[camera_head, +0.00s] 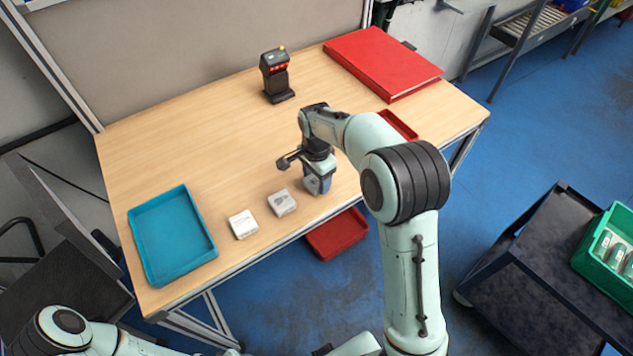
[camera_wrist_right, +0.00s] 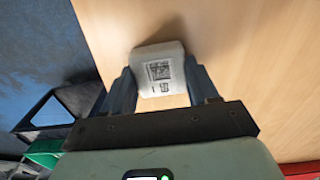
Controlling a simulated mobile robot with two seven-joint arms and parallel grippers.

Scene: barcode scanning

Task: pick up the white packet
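My right gripper (camera_head: 314,188) is at the table's front edge, pointing down. In the right wrist view a white packet (camera_wrist_right: 160,72) with a printed black code lies between its two fingers (camera_wrist_right: 161,80). Both fingers meet the packet's sides with no clear gap. In the head view this packet is mostly hidden by the gripper. Two more white packets lie on the table to its left: a near one (camera_head: 281,203) with dark print and a farther one (camera_head: 243,224). My left arm enters at the lower left, but its gripper does not show.
A blue tray (camera_head: 133,236) is at the table's left end. A red binder (camera_head: 383,62) lies at the back right, a red tray (camera_head: 399,124) nearby. Another red bin (camera_head: 337,233) is below the front edge.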

